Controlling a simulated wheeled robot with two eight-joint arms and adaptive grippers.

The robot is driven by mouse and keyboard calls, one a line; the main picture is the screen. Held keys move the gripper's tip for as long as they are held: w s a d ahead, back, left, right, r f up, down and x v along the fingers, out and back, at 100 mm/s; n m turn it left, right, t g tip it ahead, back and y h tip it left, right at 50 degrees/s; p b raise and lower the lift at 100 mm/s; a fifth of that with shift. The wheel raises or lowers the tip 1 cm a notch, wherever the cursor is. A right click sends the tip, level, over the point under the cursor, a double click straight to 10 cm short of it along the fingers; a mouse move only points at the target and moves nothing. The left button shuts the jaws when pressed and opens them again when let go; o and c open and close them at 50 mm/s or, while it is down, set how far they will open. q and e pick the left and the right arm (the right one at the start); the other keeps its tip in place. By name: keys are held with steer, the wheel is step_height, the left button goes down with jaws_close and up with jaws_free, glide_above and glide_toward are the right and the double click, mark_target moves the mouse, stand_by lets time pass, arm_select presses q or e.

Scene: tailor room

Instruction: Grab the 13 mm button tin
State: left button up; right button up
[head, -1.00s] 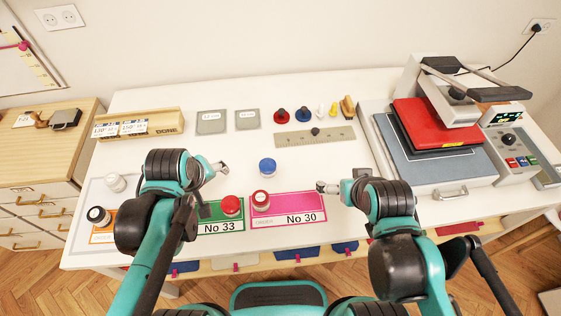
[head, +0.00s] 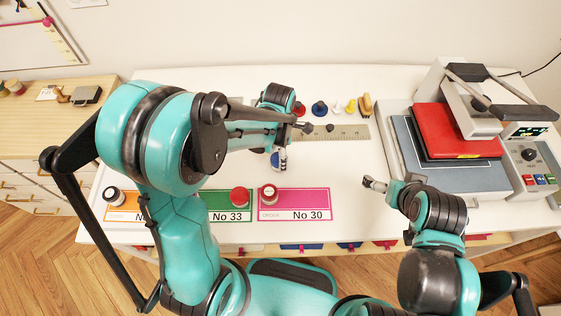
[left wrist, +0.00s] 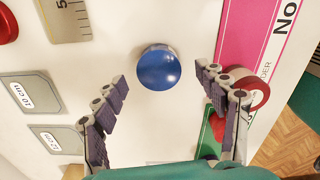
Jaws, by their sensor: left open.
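No tin's size marking is readable, so I cannot tell which one is 13 mm. A round tin with a blue lid (left wrist: 158,68) stands on the white table; in the head view it (head: 275,161) is partly hidden by my left gripper (head: 281,158). In the left wrist view my left gripper (left wrist: 162,74) is open and empty, its fingers on either side of the blue lid and seemingly short of touching it. A red-lidded tin (head: 240,196) is on the green No 33 card, a red-and-white one (head: 268,192) on the pink No 30 card. My right gripper (head: 369,182) is over bare table.
A black-topped tin (head: 113,196) is on the orange card at left. A metal ruler (head: 345,132) and several small pieces lie behind the blue tin. A heat press (head: 455,140) fills the right side. Table between pink card (head: 315,203) and press is clear.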

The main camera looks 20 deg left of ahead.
arm_select(q)
step_height(320, 180, down, 4)
steer(key=shift+w+a+b, duration=0.1)
steer(key=shift+b, duration=0.45)
steer(key=c, duration=1.3)
steer(key=shift+r, duration=0.15)
